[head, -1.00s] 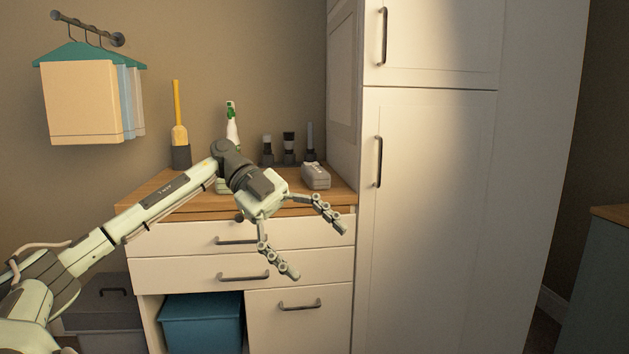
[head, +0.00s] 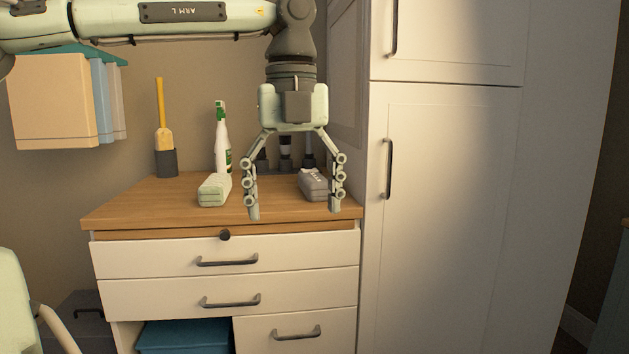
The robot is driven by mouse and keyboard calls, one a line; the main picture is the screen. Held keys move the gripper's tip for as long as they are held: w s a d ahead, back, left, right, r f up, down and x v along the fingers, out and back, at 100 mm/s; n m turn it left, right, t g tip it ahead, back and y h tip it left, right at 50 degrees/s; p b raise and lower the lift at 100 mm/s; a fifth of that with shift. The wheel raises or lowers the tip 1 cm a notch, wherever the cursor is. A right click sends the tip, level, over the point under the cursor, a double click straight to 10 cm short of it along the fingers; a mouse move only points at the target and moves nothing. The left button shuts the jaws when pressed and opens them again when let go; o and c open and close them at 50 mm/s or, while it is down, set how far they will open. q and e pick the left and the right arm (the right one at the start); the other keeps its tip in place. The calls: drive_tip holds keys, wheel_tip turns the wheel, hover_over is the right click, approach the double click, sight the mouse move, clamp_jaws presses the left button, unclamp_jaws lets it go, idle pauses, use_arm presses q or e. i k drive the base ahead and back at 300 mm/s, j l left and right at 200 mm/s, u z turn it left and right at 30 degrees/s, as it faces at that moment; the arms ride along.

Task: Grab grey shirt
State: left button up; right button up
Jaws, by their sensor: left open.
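Three folded garments hang in a row at the left: a peach one (head: 53,102) in front, a light blue one (head: 99,100) behind it, and a pale grey one (head: 118,105) at the right end. Only a narrow strip of the grey one shows; the others hide the rest. It looks like the grey shirt. My left gripper (head: 296,208) is open and empty, pointing down over the front of the wooden counter, well right of the garments. My left arm crosses above and hides the hanger rail. My right gripper is not in view.
The wooden counter (head: 130,205) holds a spray bottle (head: 222,150), a yellow brush in a dark holder (head: 166,162), a pale green case (head: 214,190) and a grey case (head: 312,184). A tall white cabinet (head: 450,200) stands right of the gripper.

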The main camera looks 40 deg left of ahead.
sight(312, 183)
drive_tip(key=i+j, duration=0.8)
drive_tip(key=j, duration=0.2)
drive_tip(key=i+j, duration=0.4)
drive_tip(key=j, duration=0.15)
